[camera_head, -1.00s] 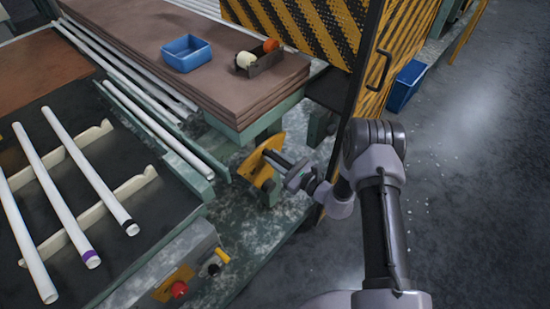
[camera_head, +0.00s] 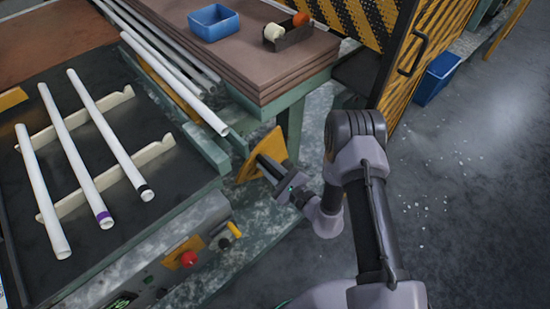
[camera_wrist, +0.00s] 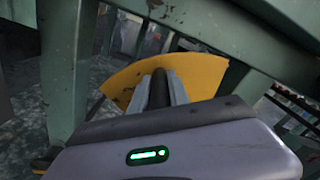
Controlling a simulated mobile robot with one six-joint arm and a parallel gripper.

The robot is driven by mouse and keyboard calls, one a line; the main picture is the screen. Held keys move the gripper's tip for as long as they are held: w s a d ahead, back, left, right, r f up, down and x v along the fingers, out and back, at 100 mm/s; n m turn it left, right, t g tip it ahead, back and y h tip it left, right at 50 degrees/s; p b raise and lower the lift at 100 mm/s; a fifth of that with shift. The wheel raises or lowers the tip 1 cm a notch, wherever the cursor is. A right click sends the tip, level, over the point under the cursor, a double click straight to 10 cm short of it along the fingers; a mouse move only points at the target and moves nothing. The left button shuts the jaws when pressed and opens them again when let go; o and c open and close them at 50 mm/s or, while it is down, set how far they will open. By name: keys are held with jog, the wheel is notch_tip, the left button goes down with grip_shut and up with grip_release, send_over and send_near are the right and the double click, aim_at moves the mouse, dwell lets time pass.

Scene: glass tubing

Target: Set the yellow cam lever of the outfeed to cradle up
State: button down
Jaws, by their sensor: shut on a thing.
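The outfeed's yellow cam lever shows as a yellow fan-shaped plate (camera_head: 277,142) low on the green frame, with a dark handle in front. In the wrist view the yellow plate (camera_wrist: 207,75) spreads behind my fingers. My gripper (camera_head: 268,164) reaches it from the right. In the wrist view my gripper (camera_wrist: 160,88) is shut on the dark handle (camera_wrist: 158,90). The fingers and wrist hide part of the plate. A white tube (camera_head: 175,82) lies along the outfeed, with a yellow strip (camera_head: 186,97) showing beneath it.
Several white tubes lie across notched rails on a dark bed (camera_head: 42,118) at left. A control panel with a red button (camera_head: 188,258) is at its front. A stacked brown table (camera_head: 262,75) carries a blue bin (camera_head: 213,22). A yellow-black mesh door (camera_head: 400,65) stands right. Floor at right is open.

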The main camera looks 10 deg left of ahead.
jog(key=shift+s+a+f, duration=0.4)
jog(key=shift+s+f, duration=0.1)
jog(key=c, duration=1.3)
grip_release()
jog(key=shift+o, duration=0.2)
jog(key=p+v, duration=0.4)
jog(key=v, duration=1.3)
